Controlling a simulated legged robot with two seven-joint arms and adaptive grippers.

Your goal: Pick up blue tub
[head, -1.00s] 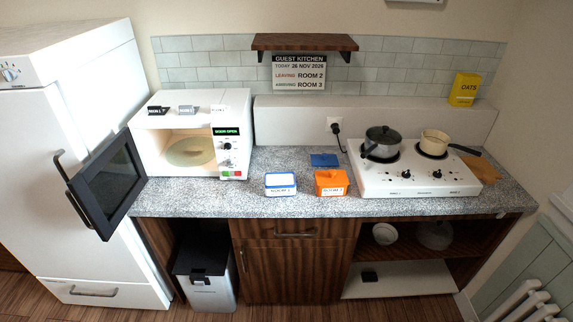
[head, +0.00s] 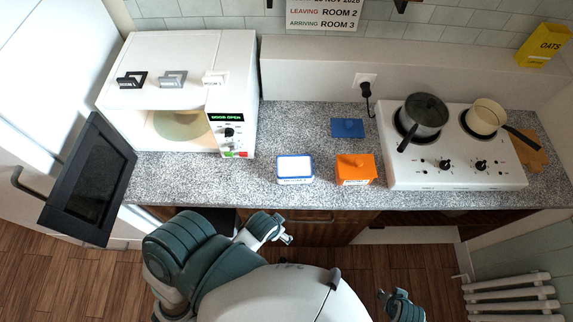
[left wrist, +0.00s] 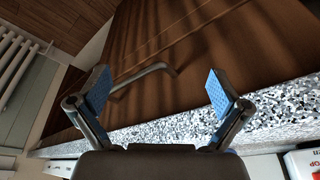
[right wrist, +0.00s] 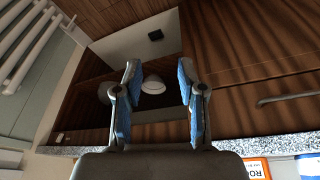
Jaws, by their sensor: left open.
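The blue tub (head: 295,180) stands upright on the counter, open, with a blue rim, white inside and a label on its front. A blue lid (head: 348,128) lies apart behind it to the right. My left gripper (head: 284,238) is in front of and below the counter edge, near the cabinet front, short of the tub. In the left wrist view it is wide open and empty. My right gripper (head: 402,300) is low at the bottom right, away from the counter. In the right wrist view its fingers (right wrist: 158,90) stand apart with nothing between them.
An orange lidded tub (head: 355,171) stands just right of the blue tub. A white hob (head: 455,172) with two pans is further right. The microwave (head: 180,100) stands left, its dark door (head: 78,180) open. Bare counter (head: 200,168) lies left of the tub.

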